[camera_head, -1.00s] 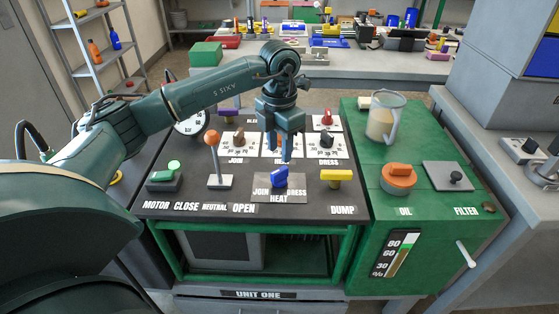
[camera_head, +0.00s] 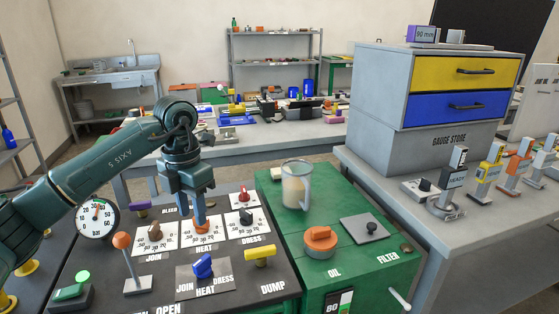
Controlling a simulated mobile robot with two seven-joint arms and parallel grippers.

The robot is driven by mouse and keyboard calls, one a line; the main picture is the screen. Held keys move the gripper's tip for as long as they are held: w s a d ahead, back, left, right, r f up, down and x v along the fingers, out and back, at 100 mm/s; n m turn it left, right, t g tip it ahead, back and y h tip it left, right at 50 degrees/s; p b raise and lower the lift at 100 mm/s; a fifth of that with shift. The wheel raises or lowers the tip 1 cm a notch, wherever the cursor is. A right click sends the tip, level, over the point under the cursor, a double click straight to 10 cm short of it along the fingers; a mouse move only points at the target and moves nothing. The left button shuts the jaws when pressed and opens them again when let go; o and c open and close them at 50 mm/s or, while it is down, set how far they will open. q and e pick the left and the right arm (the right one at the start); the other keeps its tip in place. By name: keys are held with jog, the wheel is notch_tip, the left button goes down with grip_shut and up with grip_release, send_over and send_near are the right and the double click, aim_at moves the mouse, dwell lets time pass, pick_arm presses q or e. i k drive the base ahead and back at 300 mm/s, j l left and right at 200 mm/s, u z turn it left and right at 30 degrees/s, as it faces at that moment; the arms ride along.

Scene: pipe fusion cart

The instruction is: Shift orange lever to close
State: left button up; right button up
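The orange-topped lever (camera_head: 123,241) stands on a grey base on the dark panel, at the left of the picture. Its shaft leans slightly left. The word OPEN shows below it; the left part of that label row is cut off. My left gripper (camera_head: 201,222) hangs fingers down over the HEAT dial area, to the right of the lever and apart from it. Its fingers look close together, and whether they are shut is hard to tell. My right gripper is not in view.
A blue selector (camera_head: 203,267), a yellow DUMP handle (camera_head: 260,255) and a green MOTOR switch (camera_head: 72,287) stand on the panel. A round gauge (camera_head: 97,219) is behind the lever. The green cabinet on the right bears a jug (camera_head: 296,186) and an orange oil cap (camera_head: 320,240).

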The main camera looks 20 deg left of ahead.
aim_at(129, 261)
jog(key=k, duration=1)
